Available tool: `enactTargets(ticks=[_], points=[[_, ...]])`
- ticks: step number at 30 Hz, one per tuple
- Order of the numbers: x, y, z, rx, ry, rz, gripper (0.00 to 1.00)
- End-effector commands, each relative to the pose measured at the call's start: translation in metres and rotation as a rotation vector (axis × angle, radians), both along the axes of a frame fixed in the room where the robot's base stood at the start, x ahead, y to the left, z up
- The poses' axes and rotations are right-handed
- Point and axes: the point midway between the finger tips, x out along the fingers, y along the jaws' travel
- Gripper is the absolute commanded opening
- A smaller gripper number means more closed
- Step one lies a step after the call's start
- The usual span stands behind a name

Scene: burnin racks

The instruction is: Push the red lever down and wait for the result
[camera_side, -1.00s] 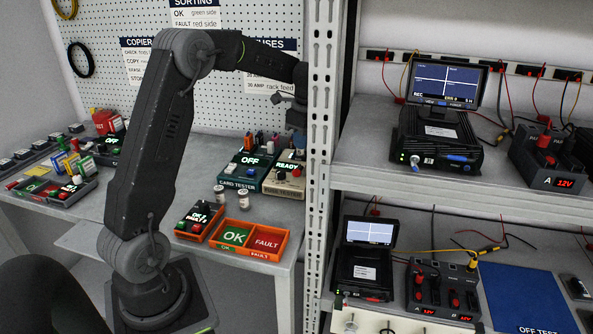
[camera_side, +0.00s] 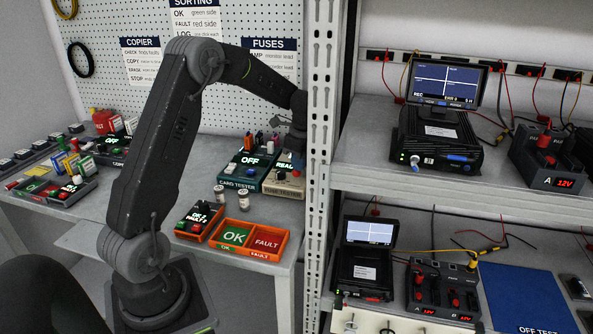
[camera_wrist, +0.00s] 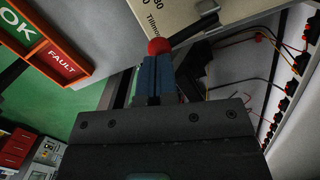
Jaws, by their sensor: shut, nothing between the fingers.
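The beige tester (camera_side: 283,188) stands at the right end of the bench, beside the metal post, with a lit display partly covered by my gripper. In the wrist view its beige face (camera_wrist: 182,14) is at the top, and the red ball knob of the lever (camera_wrist: 159,46) shows right at my fingertips. My gripper (camera_wrist: 155,58) is shut with its blue fingers together and empty. The fingertips look to be at or against the knob; I cannot tell whether they touch. In the side view my gripper (camera_side: 291,160) points down over the tester.
Two small jars (camera_side: 243,198) stand in front. An orange OK/FAULT tray (camera_side: 247,241) lies at the bench front. The metal post (camera_side: 322,150) is close on the right.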

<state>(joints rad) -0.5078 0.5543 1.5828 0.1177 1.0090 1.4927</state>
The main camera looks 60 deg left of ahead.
Motion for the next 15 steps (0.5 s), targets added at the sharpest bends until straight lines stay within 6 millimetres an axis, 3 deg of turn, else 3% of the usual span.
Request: enactTargets(ticks=[10,15], points=[[0.0,0.0,-0.002,0.0,0.001,0.0,0.0],[0.0,0.0,-0.017,-0.002,0.004,-0.001,0.0]])
